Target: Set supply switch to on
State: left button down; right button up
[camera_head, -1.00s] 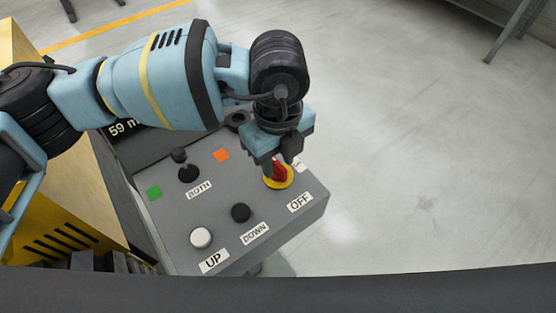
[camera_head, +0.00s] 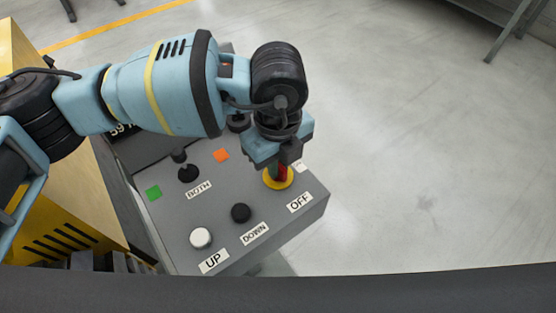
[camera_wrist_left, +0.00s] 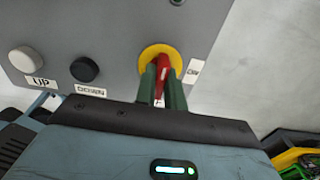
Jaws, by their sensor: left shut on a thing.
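The supply switch is a red handle on a yellow round plate (camera_head: 278,183) at the right end of the grey control box (camera_head: 215,205), beside the OFF label (camera_head: 300,202). My left gripper (camera_head: 277,172) is directly over it, pointing down, and hides most of the red handle in the head view. In the left wrist view the two green-grey fingers (camera_wrist_left: 162,88) are closed on either side of the red handle (camera_wrist_left: 163,68). The yellow plate (camera_wrist_left: 160,52) lies just beyond the fingertips. My right gripper is in neither view.
Open floor (camera_head: 430,150) lies to the right.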

pick_arm(q)
jog(key=shift+m, duration=0.3)
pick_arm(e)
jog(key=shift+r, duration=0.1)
pick_arm(q)
jog(key=m, duration=0.2)
jog(key=shift+r+m+p, duration=0.1)
jog(key=shift+m+p, duration=0.3)
jog(key=m, duration=0.4)
jog(key=shift+p, duration=0.35)
jog(key=m, duration=0.9)
jog(key=shift+m, duration=0.4)
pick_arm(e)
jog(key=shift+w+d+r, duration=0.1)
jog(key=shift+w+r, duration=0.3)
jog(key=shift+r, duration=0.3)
pick_arm(q)
jog(key=shift+m, duration=0.3)
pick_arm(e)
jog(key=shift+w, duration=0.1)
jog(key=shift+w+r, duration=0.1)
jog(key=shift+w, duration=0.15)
